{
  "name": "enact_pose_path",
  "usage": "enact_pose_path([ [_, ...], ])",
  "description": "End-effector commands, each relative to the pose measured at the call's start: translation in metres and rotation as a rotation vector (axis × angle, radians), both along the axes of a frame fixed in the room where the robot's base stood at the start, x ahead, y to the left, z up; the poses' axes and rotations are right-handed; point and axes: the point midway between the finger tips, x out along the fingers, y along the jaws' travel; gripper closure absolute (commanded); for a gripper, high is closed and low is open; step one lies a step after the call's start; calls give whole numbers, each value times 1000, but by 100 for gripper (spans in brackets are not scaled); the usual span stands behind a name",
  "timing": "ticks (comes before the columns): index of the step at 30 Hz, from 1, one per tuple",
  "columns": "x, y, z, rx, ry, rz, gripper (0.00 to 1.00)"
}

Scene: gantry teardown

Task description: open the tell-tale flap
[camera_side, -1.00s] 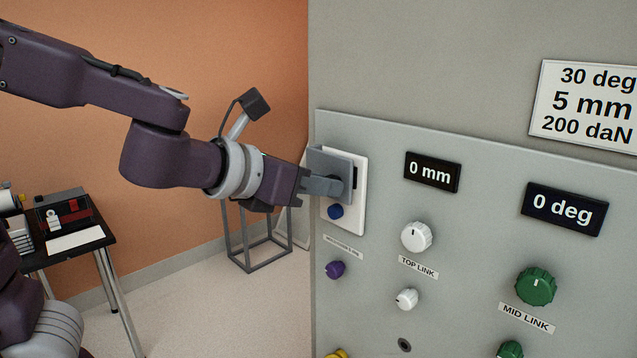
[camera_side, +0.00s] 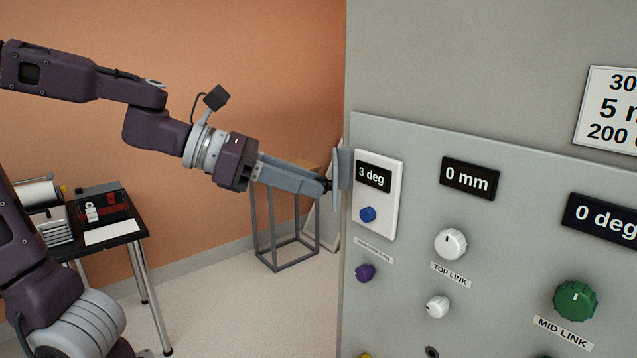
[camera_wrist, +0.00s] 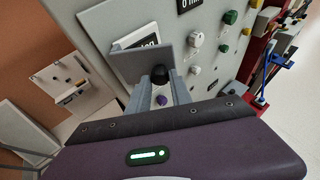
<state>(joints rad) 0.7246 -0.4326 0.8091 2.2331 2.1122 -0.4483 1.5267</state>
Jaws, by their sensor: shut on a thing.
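The tell-tale flap (camera_side: 342,180) is a grey plate at the left edge of a white housing (camera_side: 392,200). It stands swung out, nearly edge-on in the side view, and the housing's "3 deg" display (camera_side: 373,177) is uncovered. In the wrist view the flap (camera_wrist: 140,60) stands in front of the housing, partly hiding the display. My gripper (camera_side: 322,186) is shut on the flap's black knob (camera_side: 328,185). The knob (camera_wrist: 160,74) shows between the fingertips in the wrist view. A blue button (camera_side: 368,214) sits below the display.
The grey panel carries a "0 mm" display (camera_side: 469,178), a white knob (camera_side: 450,243), a green knob (camera_side: 575,300) and a purple knob (camera_side: 365,272). A grey frame stand (camera_side: 285,235) and a black side table (camera_side: 105,238) stand left of the panel. Open floor lies between them.

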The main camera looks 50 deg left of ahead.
Motion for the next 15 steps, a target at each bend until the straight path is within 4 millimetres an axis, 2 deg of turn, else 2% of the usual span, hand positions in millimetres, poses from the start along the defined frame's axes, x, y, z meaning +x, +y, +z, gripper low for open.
enact_pose_path([
  [1,3,13,1,2,-5,28,100],
  [3,3,21,1,3,-5,33,100],
  [15,8,57,2,3,-5,38,100],
])
